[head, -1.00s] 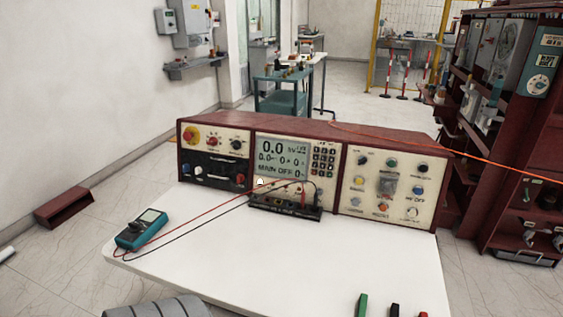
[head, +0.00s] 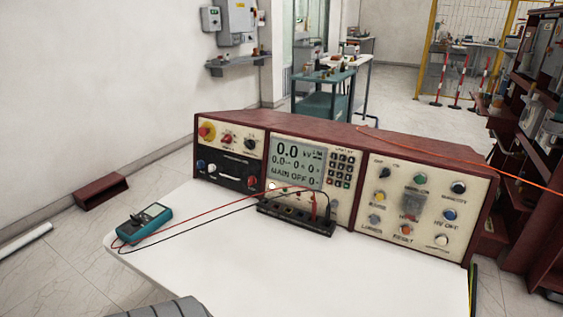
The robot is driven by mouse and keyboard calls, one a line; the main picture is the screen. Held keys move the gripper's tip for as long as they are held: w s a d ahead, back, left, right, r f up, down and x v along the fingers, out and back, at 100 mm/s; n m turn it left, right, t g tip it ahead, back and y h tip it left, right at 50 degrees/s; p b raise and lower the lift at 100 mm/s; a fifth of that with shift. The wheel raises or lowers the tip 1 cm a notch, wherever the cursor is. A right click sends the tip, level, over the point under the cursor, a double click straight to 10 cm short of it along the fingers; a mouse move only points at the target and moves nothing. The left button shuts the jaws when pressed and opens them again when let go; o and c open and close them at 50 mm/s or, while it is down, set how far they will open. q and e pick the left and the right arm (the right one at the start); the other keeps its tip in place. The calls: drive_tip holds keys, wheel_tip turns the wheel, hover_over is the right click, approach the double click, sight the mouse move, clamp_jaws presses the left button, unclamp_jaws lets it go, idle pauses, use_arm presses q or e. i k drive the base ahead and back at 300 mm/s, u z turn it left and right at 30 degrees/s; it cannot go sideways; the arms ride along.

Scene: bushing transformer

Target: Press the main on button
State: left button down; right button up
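A dark red control console (head: 300,128) stands at the back of a white table. Its screen (head: 297,162) reads 0.0 and "MAIN OFF". The right panel (head: 400,170) carries several round buttons: green (head: 420,179), black (head: 458,187), yellow (head: 381,197), blue (head: 449,214), orange (head: 406,229) and white (head: 441,240). The left panel has a red knob on yellow (head: 206,132). Most labels are too small to read, and I cannot tell which button is the main on button. Neither of my grippers is in view.
A teal multimeter (head: 145,221) lies on the white table (head: 240,270) at left, with red and black leads to a black terminal block (head: 296,215). The table front is clear. A dark red shelf (head: 540,160) stands at right.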

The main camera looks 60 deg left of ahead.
sight(420, 179)
drive_tip(key=u, duration=4.05)
drive_tip(key=k, duration=1.95)
drive_tip(key=z, duration=1.65)
